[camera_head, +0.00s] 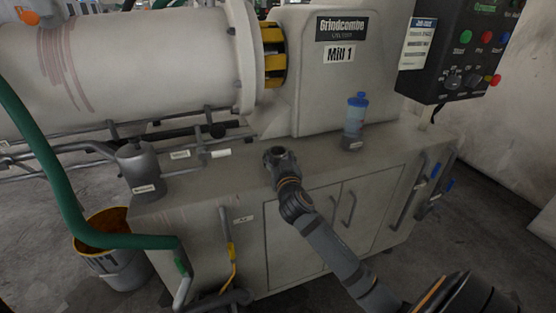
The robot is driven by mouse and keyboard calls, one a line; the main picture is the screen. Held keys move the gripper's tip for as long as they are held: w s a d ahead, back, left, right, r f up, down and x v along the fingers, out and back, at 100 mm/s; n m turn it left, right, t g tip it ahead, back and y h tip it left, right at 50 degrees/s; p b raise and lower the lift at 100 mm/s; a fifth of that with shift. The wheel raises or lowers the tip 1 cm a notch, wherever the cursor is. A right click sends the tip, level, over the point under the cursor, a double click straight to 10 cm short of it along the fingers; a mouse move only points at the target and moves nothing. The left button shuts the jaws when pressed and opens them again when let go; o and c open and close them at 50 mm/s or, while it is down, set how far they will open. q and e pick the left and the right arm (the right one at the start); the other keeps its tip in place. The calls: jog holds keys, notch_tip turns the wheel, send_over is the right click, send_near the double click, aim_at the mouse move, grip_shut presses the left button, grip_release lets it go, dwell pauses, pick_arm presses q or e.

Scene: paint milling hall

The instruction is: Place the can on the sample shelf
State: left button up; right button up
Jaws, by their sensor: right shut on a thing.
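My right arm comes in from the lower right, and my right gripper (276,158) is over the front of the grey cabinet top, left of the blue-lidded bottle. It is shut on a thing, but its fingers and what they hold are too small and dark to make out. I cannot pick out the task's can for sure. A grey metal container (139,172) with a narrow top and a label stands upright at the cabinet's left end, apart from the gripper. I cannot identify a sample shelf. My left gripper is not in view.
The cabinet top (215,178) is mostly clear. A clear bottle with a blue lid (355,120) stands at its right. Behind are the mill housing (340,90) and drum (130,60). A green hose (45,160) hangs left, near a bucket (115,262). A control box (462,50) hangs upper right.

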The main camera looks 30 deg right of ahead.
jog(key=shift+r, duration=0.3)
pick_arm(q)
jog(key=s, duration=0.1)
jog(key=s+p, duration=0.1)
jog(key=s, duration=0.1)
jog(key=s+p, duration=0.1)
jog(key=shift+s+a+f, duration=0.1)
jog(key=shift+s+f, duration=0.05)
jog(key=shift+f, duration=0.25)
pick_arm(e)
notch_tip(320, 180, up, 10)
jog(key=shift+f, duration=0.25)
